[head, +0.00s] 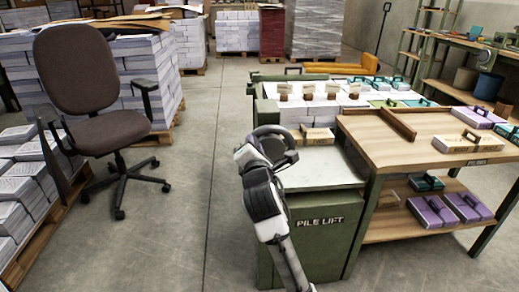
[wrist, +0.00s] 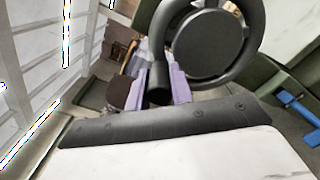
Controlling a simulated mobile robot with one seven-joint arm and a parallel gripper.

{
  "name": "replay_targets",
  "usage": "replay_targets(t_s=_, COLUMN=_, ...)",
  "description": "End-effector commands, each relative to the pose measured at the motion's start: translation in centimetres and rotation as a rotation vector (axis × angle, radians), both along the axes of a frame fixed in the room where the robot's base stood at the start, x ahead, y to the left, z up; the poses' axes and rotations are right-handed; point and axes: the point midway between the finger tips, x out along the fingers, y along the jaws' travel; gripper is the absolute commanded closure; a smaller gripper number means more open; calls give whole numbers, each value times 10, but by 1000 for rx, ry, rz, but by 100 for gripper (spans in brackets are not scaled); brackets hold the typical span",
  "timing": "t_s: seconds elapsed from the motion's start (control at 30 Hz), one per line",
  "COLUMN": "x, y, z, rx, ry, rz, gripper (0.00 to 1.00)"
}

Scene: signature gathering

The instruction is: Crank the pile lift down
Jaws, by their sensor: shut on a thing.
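The pile lift (head: 314,240) is a green cabinet with a pale top and a "PILE LIFT" label, at the centre of the head view. A black crank wheel (head: 287,133) stands at its upper left corner, partly covered by my arm. The wheel (wrist: 253,28) fills the top of the wrist view, with a round dark hub. A black crank knob (wrist: 158,84) sticks out at its lower left. My gripper (wrist: 161,88) has its purple-grey fingers on both sides of this knob, shut on it. The fingertips are hard to make out in the head view.
A wooden table (head: 400,150) with packaged reams joins the lift on the right. White paper stacks (head: 322,112) stand behind the lift. An office chair (head: 110,135) and paper pallets (head: 30,190) are at left. Bare floor (head: 185,220) lies between.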

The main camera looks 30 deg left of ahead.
Motion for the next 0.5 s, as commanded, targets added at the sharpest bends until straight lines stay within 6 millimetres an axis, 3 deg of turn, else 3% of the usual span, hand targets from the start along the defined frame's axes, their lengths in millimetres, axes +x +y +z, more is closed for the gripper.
replay_targets(t_s=0.5, x=-8, y=12, z=-32, rx=-392, ry=-261, rz=4, gripper=100)
